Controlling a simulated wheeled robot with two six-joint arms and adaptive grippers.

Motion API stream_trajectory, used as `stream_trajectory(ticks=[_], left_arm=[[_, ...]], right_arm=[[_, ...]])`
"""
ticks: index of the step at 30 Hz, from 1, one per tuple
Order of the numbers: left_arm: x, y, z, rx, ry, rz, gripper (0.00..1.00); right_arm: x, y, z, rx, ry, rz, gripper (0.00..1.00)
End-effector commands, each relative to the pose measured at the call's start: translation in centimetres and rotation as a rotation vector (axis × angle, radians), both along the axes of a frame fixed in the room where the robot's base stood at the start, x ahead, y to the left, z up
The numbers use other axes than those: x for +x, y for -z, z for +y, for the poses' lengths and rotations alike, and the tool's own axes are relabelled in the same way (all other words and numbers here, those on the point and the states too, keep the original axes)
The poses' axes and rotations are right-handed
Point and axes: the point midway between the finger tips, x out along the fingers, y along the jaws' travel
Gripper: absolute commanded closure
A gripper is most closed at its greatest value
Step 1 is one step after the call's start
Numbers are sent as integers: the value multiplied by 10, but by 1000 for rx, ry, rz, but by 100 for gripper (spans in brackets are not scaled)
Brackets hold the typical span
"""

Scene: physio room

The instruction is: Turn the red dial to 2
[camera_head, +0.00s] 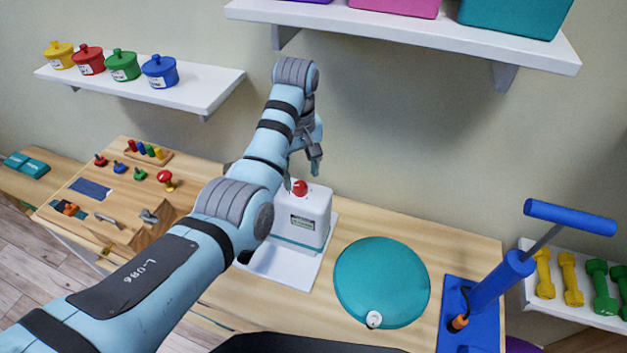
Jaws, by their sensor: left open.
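A red dial (300,188) sits on top of a white box (305,221) with a small label on its front. The box stands on a white base plate on the wooden table. The setting of the dial cannot be read from here. My left gripper (304,165) is open just above and behind the dial, fingers pointing down, with nothing seen between them. Whether a finger touches the dial is unclear. My left arm hides part of the base plate. My right gripper is not in view.
A wooden activity board (120,200) with coloured knobs, a red one (166,180) among them, lies left. Right of the box are a teal disc (381,282) and a blue pump-like stand (490,290). A shelf (400,28) hangs above right.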

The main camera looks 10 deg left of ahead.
Motion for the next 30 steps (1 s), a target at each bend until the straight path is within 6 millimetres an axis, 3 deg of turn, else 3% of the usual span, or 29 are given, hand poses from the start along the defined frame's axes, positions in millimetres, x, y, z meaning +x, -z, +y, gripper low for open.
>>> stream_trajectory(ticks=[7, 17, 26, 30], left_arm=[[-3, 32, 11, 0, -20, 1, 53], [-2, 37, 11, 0, -20, 0, 53], [-2, 37, 11, 0, -20, 0, 100], [-2, 36, 11, -1, -17, -1, 100]], right_arm=[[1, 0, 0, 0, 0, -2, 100], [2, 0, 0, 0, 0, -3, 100], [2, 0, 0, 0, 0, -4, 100], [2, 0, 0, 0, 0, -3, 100]])
